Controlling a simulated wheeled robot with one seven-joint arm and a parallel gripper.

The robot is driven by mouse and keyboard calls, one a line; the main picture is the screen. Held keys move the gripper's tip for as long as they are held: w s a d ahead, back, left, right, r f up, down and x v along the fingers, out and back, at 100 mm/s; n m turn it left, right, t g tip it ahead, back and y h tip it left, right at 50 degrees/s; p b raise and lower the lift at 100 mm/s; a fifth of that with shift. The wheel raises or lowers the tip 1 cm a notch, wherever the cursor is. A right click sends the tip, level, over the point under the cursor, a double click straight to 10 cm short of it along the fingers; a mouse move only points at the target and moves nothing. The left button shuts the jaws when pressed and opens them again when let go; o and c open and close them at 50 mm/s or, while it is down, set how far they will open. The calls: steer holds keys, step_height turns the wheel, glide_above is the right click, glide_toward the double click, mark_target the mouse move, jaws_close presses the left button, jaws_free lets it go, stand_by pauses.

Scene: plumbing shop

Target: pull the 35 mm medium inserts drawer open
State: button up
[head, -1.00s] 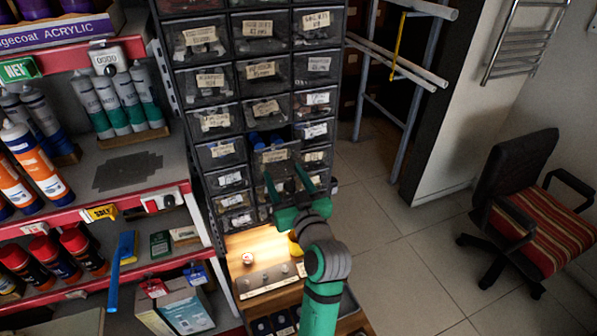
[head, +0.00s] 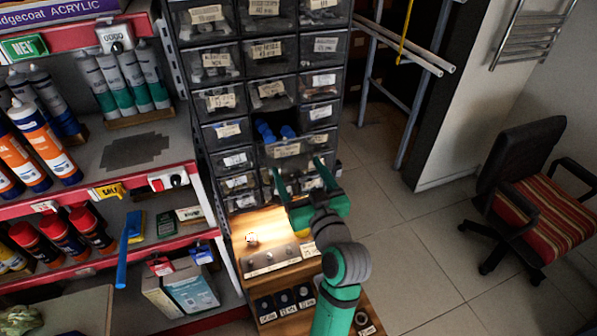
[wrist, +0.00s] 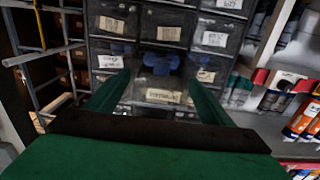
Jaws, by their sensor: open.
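A small dark drawer (head: 284,151) in the middle column of the cabinet stands pulled out, with blue pieces (head: 275,131) showing inside. Its front carries a pale label that I cannot read, so I cannot confirm it is the 35 mm medium inserts drawer. It also shows in the wrist view (wrist: 163,97), between my fingers and beyond them. My gripper (head: 298,168) is open, its two fingers apart in front of and just below the drawer front. Nothing shows held between them. Whether a finger touches the drawer cannot be told.
The cabinet (head: 239,86) has several other labelled drawers, which look closed. Below is a lit wooden counter (head: 262,229) with small fittings. Shelves (head: 150,152) of tubes stand on the left. A pipe rack (head: 420,100) and an office chair (head: 530,190) are right, with clear floor between.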

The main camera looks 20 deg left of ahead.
steer(key=v, duration=1)
steer(key=shift+s+d, duration=0.25)
steer(key=shift+s, duration=0.05)
steer(key=shift+w, duration=0.1)
steer(key=s+d+f+m+t+h, duration=0.1)
steer(key=s+d+f+m+h, duration=0.4)
steer(key=f, duration=0.5)
steer(key=s+d+f+m+t+h, duration=0.25)
steer(key=s+d+f+h, duration=0.35)
steer(key=f, duration=0.4)
steer(key=s+d+f, duration=0.1)
steer(key=s+d, duration=0.1)
steer(key=s, duration=0.7)
steer(key=s+d+f+m+g+h, duration=0.1)
steer(key=s+d, duration=0.1)
steer(key=s, duration=0.8)
steer(key=shift+s+f+h, duration=0.25)
steer(key=shift+s+h, duration=0.05)
stand_by(2.4)
